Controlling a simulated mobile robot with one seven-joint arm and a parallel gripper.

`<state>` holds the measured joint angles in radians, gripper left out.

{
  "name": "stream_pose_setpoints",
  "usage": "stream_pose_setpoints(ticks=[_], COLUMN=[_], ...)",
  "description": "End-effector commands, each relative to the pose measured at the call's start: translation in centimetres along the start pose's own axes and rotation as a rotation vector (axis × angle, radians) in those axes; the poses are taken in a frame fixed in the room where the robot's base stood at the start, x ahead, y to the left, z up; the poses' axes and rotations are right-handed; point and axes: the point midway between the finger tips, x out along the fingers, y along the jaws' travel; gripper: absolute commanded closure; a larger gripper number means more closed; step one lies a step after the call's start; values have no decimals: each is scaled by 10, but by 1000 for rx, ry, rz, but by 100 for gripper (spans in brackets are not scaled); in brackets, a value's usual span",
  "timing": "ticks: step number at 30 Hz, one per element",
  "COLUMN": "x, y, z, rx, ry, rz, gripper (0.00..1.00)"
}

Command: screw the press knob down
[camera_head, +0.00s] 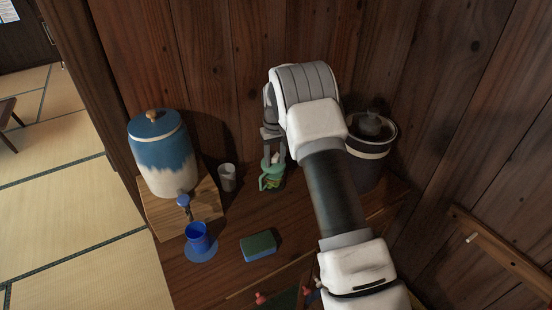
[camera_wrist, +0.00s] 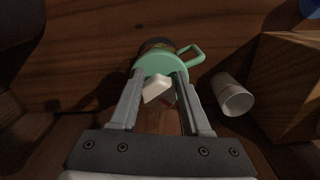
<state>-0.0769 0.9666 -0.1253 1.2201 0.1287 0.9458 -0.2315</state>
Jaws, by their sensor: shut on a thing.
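The press (camera_head: 271,180) is a small green-rimmed jar with a side handle, standing on the wooden counter against the back wall. Some green and yellow contents show low in it. In the wrist view, its green top (camera_wrist: 160,63) and handle loop (camera_wrist: 195,55) lie beyond the fingers. The pale press knob (camera_wrist: 156,88) is between the two fingers of my gripper (camera_wrist: 161,80). My gripper (camera_head: 272,152) points down over the press from above and is shut on the knob. In the head view, the fingers and wrist hide most of the knob.
A blue-and-white dispenser (camera_head: 163,155) sits on a wooden stand (camera_head: 205,203). A blue cup (camera_head: 198,237) and sponge (camera_head: 258,246) are in front. A dark banded pot (camera_head: 370,150) is right.

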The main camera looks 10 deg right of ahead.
Motion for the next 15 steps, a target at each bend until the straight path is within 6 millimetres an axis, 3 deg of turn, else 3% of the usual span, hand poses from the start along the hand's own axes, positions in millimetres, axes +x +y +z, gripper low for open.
stream_pose_setpoints(ticks=[1,3,4,7,13,15], x=[14,14,14,14,8,2], y=[-1,0,0,0,1,1], z=[8,8,8,9,9,9], rx=[5,5,5,4,3,2], ry=[-27,-27,-28,-28,-29,-29], rz=[-5,-5,-5,-4,-3,-3], gripper=[84,84,49,31,30,20])
